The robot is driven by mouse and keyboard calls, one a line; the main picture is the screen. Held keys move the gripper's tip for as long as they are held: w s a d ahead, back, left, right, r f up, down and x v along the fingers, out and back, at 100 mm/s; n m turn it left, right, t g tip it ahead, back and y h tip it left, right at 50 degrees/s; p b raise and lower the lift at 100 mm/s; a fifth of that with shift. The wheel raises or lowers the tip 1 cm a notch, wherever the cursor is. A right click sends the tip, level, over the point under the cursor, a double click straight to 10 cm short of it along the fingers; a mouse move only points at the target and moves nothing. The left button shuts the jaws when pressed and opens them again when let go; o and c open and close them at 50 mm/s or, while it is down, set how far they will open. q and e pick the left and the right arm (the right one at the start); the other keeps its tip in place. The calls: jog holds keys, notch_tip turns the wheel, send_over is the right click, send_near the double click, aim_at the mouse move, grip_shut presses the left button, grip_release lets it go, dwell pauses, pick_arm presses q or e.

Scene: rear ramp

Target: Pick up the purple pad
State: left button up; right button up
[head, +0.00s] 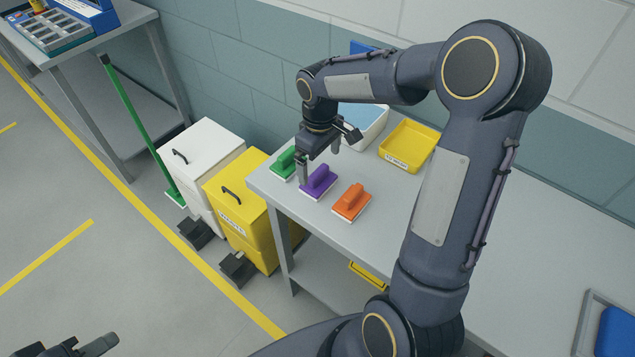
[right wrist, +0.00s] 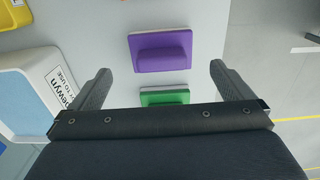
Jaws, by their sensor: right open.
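The purple pad (head: 318,182), with a raised grip on top and a white underside edge, lies on the grey table between the green pad (head: 285,163) and the orange pad (head: 351,202). My right gripper (head: 320,160) is open and empty above it, at its far side in the head view. In the right wrist view the purple pad (right wrist: 160,50) lies ahead of the open fingers (right wrist: 160,71), centred between them and apart from them. The green pad (right wrist: 165,97) shows closer, between the fingers. A dark part of my left gripper (head: 88,346) shows at the bottom left; its jaws are unclear.
A yellow tray (head: 408,146) and a white bin with blue inside (head: 366,128) stand behind the pads. White (head: 202,150) and yellow (head: 238,190) pedal bins stand left of the table (head: 490,262). A tray with a blue item (head: 612,330) is at right.

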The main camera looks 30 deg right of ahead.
aim_at(318, 171)
notch_tip(318, 171, down, 6)
jog(key=shift+a+f+p, duration=0.1)
jog(key=shift+p, duration=0.6)
jog(key=c, duration=0.9)
jog(key=shift+r, duration=0.2)
jog(key=shift+w+r, duration=0.1)
jog(key=shift+r, duration=0.15)
notch_tip(318, 171, up, 2)
jog(key=shift+r, duration=0.1)
jog(key=a+r+b, duration=0.1)
jog(key=a+r, duration=0.1)
jog(key=s+a+r, duration=0.1)
jog(key=a+r, duration=0.1)
jog(key=r, duration=0.1)
jog(key=shift+s+a+b, duration=0.1)
jog(key=shift+s+b, duration=0.1)
jog(key=shift+b, duration=0.2)
jog(key=shift+s+a+r+b, duration=0.3)
jog(key=shift+s+a+r, duration=0.45)
jog(key=shift+a, duration=0.75)
jog(key=shift+s+a+r+b, duration=0.4)
jog(key=shift+a+r, duration=0.55)
jog(key=shift+a, duration=0.6)
jog(key=shift+s+a+r+b, duration=0.25)
jog(key=shift+s+a+r, duration=0.5)
jog(key=shift+a, duration=0.75)
jog(key=shift+w+r, duration=0.1)
jog(key=shift+w, duration=0.05)
